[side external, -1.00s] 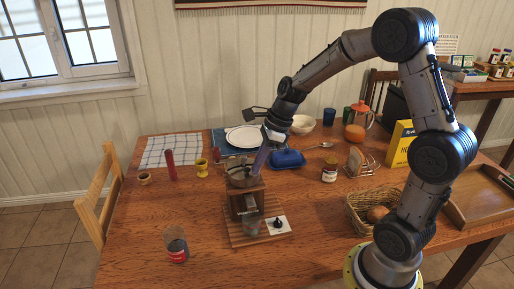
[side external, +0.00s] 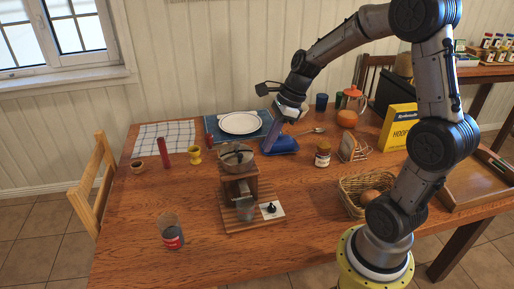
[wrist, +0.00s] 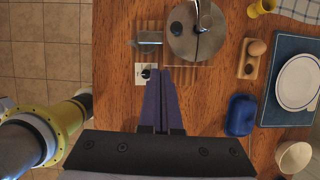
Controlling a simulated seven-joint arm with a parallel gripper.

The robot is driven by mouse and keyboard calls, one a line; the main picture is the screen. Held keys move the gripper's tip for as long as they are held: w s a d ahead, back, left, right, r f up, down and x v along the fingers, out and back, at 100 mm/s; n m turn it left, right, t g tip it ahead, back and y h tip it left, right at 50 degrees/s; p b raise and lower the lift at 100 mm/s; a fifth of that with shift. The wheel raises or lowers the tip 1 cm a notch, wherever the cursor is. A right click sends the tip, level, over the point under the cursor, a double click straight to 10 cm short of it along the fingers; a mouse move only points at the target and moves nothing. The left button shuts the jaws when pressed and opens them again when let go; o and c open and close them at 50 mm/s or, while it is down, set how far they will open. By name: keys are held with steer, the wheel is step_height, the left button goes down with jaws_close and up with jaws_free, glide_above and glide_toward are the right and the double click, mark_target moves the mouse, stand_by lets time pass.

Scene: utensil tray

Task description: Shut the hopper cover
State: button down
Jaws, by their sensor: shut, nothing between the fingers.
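The grinder (side external: 240,188) is a wooden box on a slatted base with a round grey metal hopper on top. The hopper cover (side external: 233,159) looks like a grey disc lying across the hopper's top, with a metal crank above it; I cannot tell if it is fully down. In the wrist view the cover (wrist: 184,43) shows as a grey round plate, partly hidden by the crank. My gripper (side external: 268,149) is shut and empty, just right of the hopper and apart from it. In the wrist view its fingers (wrist: 156,72) point toward the grinder, below the hopper.
A blue butter dish (side external: 282,147) lies behind my gripper. A yellow egg cup (side external: 195,155) and a red cylinder (side external: 164,153) stand left of the grinder. The table's front left is mostly clear.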

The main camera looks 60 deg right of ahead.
steer(key=v, duration=0.6)
steer(key=c, duration=1.5)
jaws_free()
steer(key=shift+s+r, duration=0.25)
steer(key=shift+r, duration=0.1)
steer(key=shift+c, duration=0.2)
steer(key=shift+o, duration=1.3)
steer(key=shift+r, duration=0.15)
steer(key=shift+o, duration=1.1)
steer(key=shift+s+n, duration=0.1)
steer(key=shift+n, duration=0.4)
step_height(320, 180, up, 4)
steer(key=n+g+h, duration=0.3)
steer(key=n, duration=2.7)
glide_above(240, 154)
step_height(240, 154, down, 14)
steer(key=shift+r, duration=0.1)
